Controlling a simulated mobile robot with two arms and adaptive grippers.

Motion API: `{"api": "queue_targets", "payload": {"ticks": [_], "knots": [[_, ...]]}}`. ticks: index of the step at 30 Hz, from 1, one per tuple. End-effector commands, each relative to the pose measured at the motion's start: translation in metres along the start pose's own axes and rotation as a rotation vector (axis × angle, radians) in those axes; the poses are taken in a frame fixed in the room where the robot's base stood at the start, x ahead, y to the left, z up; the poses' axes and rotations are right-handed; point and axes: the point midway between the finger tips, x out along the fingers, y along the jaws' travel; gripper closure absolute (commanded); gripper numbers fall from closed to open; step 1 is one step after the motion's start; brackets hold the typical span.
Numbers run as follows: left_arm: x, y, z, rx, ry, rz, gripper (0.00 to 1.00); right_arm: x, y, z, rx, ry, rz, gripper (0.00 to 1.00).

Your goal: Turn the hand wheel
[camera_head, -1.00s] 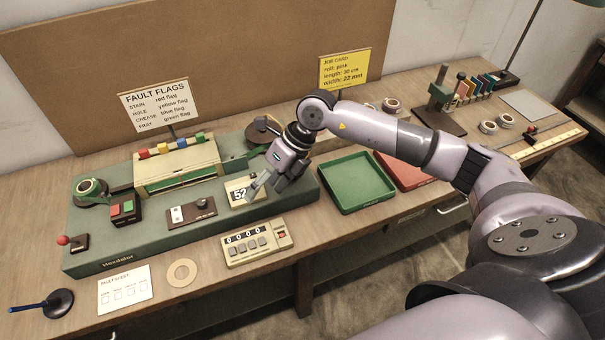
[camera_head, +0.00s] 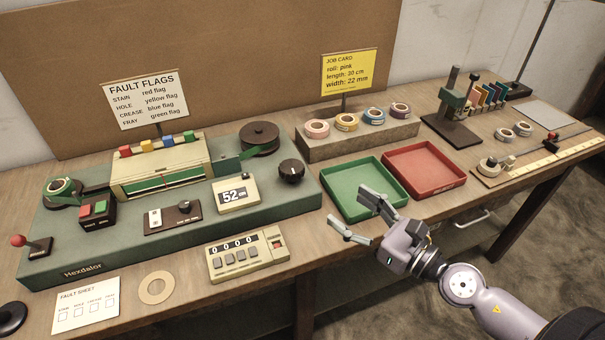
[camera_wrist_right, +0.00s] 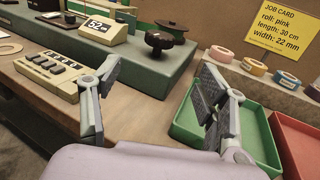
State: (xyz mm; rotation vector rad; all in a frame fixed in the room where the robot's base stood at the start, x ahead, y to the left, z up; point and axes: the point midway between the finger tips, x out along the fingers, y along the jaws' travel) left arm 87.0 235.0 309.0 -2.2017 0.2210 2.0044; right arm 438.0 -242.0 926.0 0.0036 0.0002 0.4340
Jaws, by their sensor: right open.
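The hand wheel (camera_head: 291,171) is a dark, lobed knob on the right end of the green machine (camera_head: 85,237). It also shows in the right wrist view (camera_wrist_right: 158,41), beyond my fingers and slightly left of centre. My right gripper (camera_head: 347,206) is open and empty, in front of the green tray's near edge. It is apart from the hand wheel, to its right and nearer the front. In the right wrist view the two fingers (camera_wrist_right: 160,78) stand wide apart. A display reading 52 cm (camera_head: 237,194) sits left of the wheel. My left gripper is not in view.
The green tray (camera_head: 342,214) lies close to my right fingers, with a red tray (camera_head: 455,184) beside it. A block with several tape rolls (camera_head: 312,152) stands behind. A counter (camera_head: 225,274) lies at the machine's front. A dark reel (camera_head: 259,138) stands behind the wheel.

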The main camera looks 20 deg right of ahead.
Motion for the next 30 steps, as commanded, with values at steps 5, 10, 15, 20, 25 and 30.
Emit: {"api": "queue_targets", "payload": {"ticks": [5,10,15,20,25,30], "knots": [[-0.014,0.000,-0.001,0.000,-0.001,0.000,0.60,0.010,-0.003,0.006,-0.005,-0.004,-0.009,0.32],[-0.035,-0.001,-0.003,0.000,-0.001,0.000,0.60,0.034,-0.002,0.008,-0.005,-0.005,-0.007,0.32],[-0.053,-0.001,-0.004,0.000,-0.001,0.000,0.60,0.065,-0.002,0.007,-0.004,-0.004,-0.007,0.32],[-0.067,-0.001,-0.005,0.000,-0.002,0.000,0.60,0.098,-0.002,0.006,-0.003,-0.005,-0.007,0.32],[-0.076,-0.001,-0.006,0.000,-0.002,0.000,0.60,0.133,-0.002,0.004,-0.003,-0.004,-0.006,0.32],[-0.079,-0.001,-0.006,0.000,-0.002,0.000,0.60,0.158,-0.001,0.002,-0.003,-0.002,-0.004,0.32]]}}
